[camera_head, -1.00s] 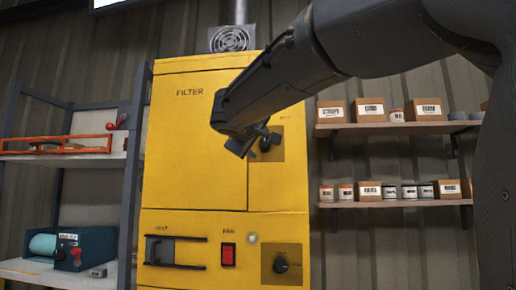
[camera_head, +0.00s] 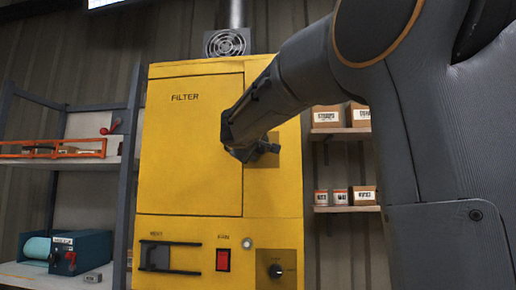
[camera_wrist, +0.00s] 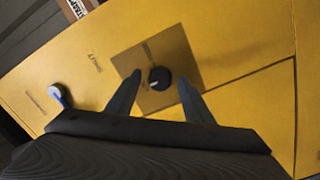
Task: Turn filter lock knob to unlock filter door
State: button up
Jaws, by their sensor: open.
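The yellow filter cabinet (camera_head: 190,160) stands ahead, with its filter door (camera_head: 185,120) closed flush. The lock knob (camera_wrist: 160,78) is a small round black knob on a darker square plate (camera_wrist: 185,50) in the wrist view. The same upper plate (camera_head: 270,160) is beside the door's right edge in the head view, where my gripper mostly hides the knob. My gripper (camera_wrist: 160,85) is open, with one finger on each side of the knob as seen from the wrist. I cannot tell whether the fingers touch it.
Below are a vent handle (camera_head: 170,257), a red switch (camera_head: 223,260) and a second black knob (camera_head: 275,271) on its own plate. A rack (camera_head: 120,170) stands at left. Wall shelves with boxes (camera_head: 327,117) are at right, partly behind my arm.

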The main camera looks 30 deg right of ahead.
jog(key=c, duration=1)
jog(key=shift+c, duration=0.2)
jog(key=shift+f+m+b, duration=0.15)
jog(key=shift+m+b, duration=0.15)
jog(key=shift+b, duration=0.5)
jog(key=m+b, duration=0.1)
jog(key=b, duration=0.2)
jog(key=shift+f+m, duration=0.1)
jog(key=shift+m, duration=0.2)
jog(key=m+b, duration=0.4)
jog(key=b, duration=0.3)
jog(key=shift+w+y, duration=0.1)
jog(key=shift+y, duration=0.2)
jog(key=m+b, duration=0.5)
jog(key=b, duration=0.1)
jog(key=shift+y, duration=0.3)
jog(key=m+b, duration=0.1)
jog(key=m, duration=0.1)
jog(key=m+b, duration=0.1)
jog(key=m, duration=0.1)
jog(key=m+b, duration=0.1)
jog(key=b, duration=0.1)
jog(key=shift+r+m+y, duration=0.3)
jog(key=shift+m, duration=0.1)
